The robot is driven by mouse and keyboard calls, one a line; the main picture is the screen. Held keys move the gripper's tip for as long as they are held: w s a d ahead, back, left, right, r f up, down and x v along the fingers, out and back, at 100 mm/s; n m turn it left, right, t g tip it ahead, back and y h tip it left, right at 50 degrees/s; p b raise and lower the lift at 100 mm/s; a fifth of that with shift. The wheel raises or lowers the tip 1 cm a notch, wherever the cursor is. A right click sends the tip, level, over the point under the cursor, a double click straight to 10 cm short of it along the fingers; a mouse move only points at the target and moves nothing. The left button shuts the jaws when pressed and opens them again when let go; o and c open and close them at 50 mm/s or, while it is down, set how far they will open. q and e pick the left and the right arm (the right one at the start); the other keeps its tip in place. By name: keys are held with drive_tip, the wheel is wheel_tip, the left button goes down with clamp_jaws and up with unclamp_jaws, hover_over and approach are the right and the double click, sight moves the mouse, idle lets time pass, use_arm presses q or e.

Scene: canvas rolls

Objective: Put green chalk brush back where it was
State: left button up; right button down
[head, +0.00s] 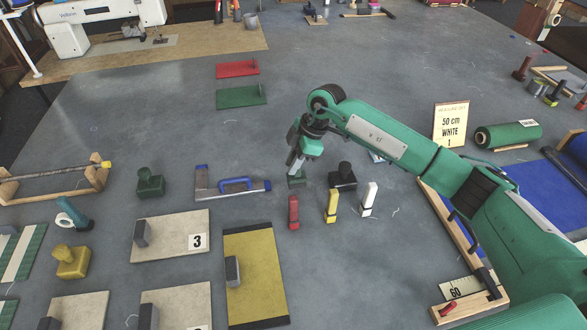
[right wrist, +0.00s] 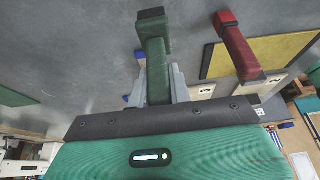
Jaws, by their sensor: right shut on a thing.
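My right gripper (head: 296,167) is shut on the green chalk brush (head: 296,181), and its fingers (right wrist: 158,82) sit on either side of the brush handle in the right wrist view. The brush (right wrist: 154,28) points away from the wrist, with its dark green block at the far end. I cannot tell whether that block touches the table. The red brush (head: 293,212) stands just in front of it, and it also shows in the right wrist view (right wrist: 237,45). A yellow brush (head: 331,206) and a white brush (head: 368,199) stand in line to its right. My left gripper is not in view.
A black stamp-like block (head: 343,176) is close to the right of my gripper. A yellow mat (head: 254,270) lies in front. A sign (head: 450,124) and green roll (head: 508,135) are right.

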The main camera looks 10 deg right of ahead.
drive_tip(key=shift+f+p, duration=0.35)
drive_tip(key=shift+f, duration=1.45)
drive_tip(key=c, duration=1.3)
unclamp_jaws()
drive_tip(key=shift+b+v, duration=1.75)
drive_tip(key=shift+v, duration=4.35)
